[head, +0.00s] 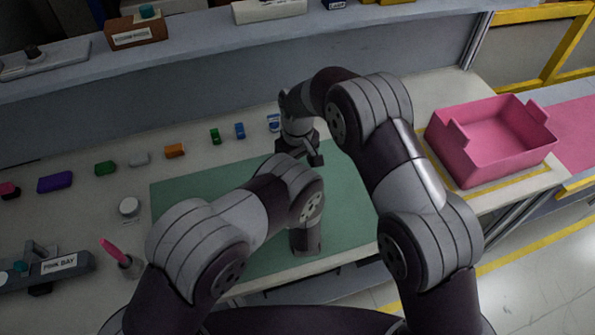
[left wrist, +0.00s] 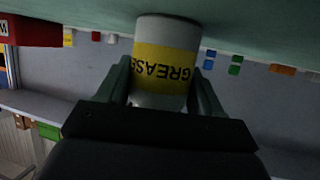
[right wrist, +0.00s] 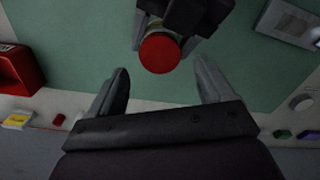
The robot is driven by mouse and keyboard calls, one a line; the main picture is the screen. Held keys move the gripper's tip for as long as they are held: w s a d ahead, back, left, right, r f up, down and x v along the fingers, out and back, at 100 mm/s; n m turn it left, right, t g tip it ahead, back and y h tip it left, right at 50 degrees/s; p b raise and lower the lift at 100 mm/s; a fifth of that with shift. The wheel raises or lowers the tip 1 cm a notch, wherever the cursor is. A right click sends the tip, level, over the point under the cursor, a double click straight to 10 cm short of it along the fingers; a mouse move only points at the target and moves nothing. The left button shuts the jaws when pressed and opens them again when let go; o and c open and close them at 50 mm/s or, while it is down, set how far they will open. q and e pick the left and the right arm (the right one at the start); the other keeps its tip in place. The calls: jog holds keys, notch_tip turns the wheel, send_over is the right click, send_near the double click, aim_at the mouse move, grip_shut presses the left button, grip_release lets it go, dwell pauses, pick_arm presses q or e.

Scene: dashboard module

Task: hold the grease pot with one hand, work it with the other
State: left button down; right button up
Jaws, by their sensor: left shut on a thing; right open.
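The grease pot (left wrist: 166,62) is white with a yellow band reading GREASE, in the left wrist view. My left gripper (left wrist: 160,72) is shut around its sides. The pot is close to the green mat (head: 180,205); I cannot tell whether it touches. The right wrist view shows its round red top (right wrist: 159,53) facing that camera. My right gripper (right wrist: 160,68) is open, with the red top seen between and beyond its fingertips, apart from them. In the head view my arms hide the pot.
A pink bin (head: 490,150) stands at the right. Several small coloured blocks, such as a purple one (head: 55,182), line the back of the table.

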jog(key=r+m, duration=0.2)
jog(key=m, duration=0.1)
jog(key=r+m, duration=0.1)
jog(key=shift+w+a+r+m, duration=0.1)
jog(key=shift+w+m, duration=0.15)
jog(key=shift+m, duration=0.05)
jog(key=m, duration=0.3)
jog(key=shift+s, duration=0.25)
jog(key=shift+m, duration=0.5)
notch_tip(320, 180, down, 8)
jog(key=shift+r, duration=0.1)
jog(key=c, duration=1.1)
jog(key=n, duration=0.3)
jog(key=shift+r, duration=0.1)
jog(key=shift+r, duration=1)
